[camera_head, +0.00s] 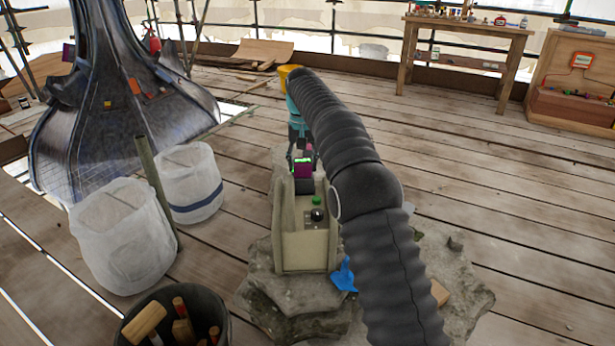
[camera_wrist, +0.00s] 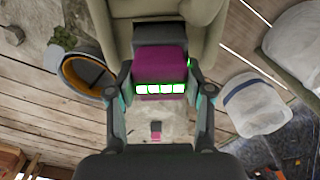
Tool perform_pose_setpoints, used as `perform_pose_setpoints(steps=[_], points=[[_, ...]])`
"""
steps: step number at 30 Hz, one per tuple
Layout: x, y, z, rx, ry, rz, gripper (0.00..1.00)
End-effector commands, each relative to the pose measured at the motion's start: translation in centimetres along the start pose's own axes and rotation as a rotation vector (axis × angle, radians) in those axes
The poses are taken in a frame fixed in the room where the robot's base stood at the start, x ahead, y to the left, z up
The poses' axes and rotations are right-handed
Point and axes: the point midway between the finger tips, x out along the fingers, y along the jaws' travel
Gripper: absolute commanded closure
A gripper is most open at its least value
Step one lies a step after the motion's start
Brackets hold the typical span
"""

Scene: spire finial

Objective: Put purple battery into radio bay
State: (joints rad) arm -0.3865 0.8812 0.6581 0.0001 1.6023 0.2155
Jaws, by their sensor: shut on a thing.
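The purple battery (camera_head: 303,170) is in my gripper (camera_head: 303,157), at the far end of a beige, box-like unit (camera_head: 306,252) that looks like the radio. In the wrist view the purple battery (camera_wrist: 160,64) sits between the two fingers of my gripper (camera_wrist: 160,84), with a row of lit green-white cells along its near edge. A dark block (camera_wrist: 153,34) lies just beyond it, between beige walls. I cannot tell whether the battery is inside the bay or only over it. The unit's top has a black knob (camera_head: 317,214) and a green button (camera_head: 316,201).
The unit stands on a rough stone slab (camera_head: 262,297). A blue object (camera_head: 344,275) lies at its right. White sacks (camera_head: 122,235) stand to the left, a dark tool bucket (camera_head: 210,318) in front. Open planks lie to the right.

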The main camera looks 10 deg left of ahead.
Motion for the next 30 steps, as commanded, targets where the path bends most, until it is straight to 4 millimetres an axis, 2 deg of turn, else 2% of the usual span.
perform_pose_setpoints(steps=[5, 12, 25, 26, 28, 29, 30], points=[[1.3, -0.4, 0.1, -0.005, 0.0, 0.0, 1.0], [4.2, -1.2, 0.3, -0.015, 0.0, 0.0, 1.0], [4.8, -1.4, 0.3, -0.018, 0.001, 0.0, 1.0], [4.9, -1.3, 0.3, -0.018, 0.0, 0.0, 0.46], [4.9, -1.3, 0.3, -0.017, 0.0, 0.0, 0.29], [4.9, -1.3, 0.3, -0.017, 0.0, 0.0, 0.24], [4.9, -1.3, 0.3, -0.017, 0.0, 0.0, 0.24]])
